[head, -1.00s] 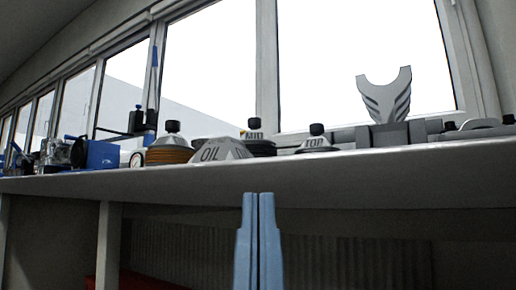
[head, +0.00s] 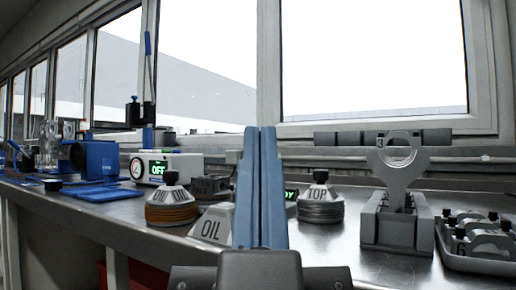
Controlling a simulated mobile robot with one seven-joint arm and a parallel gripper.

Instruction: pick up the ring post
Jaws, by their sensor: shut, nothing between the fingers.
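My gripper (head: 260,132) is shut and empty, its blue fingers upright in the middle of the head view. Post-like pieces with sloped grey tops and black knobs stand on the bench; I cannot tell which is the ring post. One post (head: 171,193) with brown rings is left of my gripper. One marked TOP (head: 318,193), with dark grey rings, is to the right. A darker piece (head: 210,187) behind the OIL block is partly hidden by my fingers. The grey OIL block (head: 211,228) is just left of my gripper. My fingers appear apart from the posts.
The metal bench (head: 340,243) has bare room right of my gripper. A grey stand with a forked plate (head: 398,158) and a tray of small parts (head: 480,262) are at right. A box reading OFF (head: 185,165) and blue equipment (head: 95,160) are at left.

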